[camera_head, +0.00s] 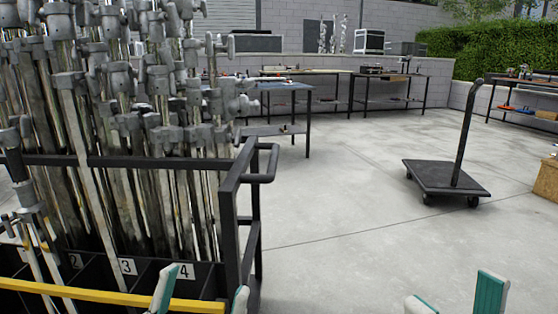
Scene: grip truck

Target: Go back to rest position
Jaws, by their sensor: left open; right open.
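My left gripper (203,296) shows at the bottom edge, left of the middle. Its two green and white fingertips stand apart with nothing seen between them. It is in front of the lower right part of a black rack. My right gripper (455,301) shows at the bottom edge, right of the middle. Its fingertips are also wide apart and empty, with bare floor behind them. Most of both grippers and both arms are below the picture.
The black rack (252,225) on the left holds many metal stands (120,130) upright in numbered compartments, with a yellow bar (100,295) along its front. A black platform cart (445,178) stands at right. Work tables (390,75) line the back. The central concrete floor (340,220) is clear.

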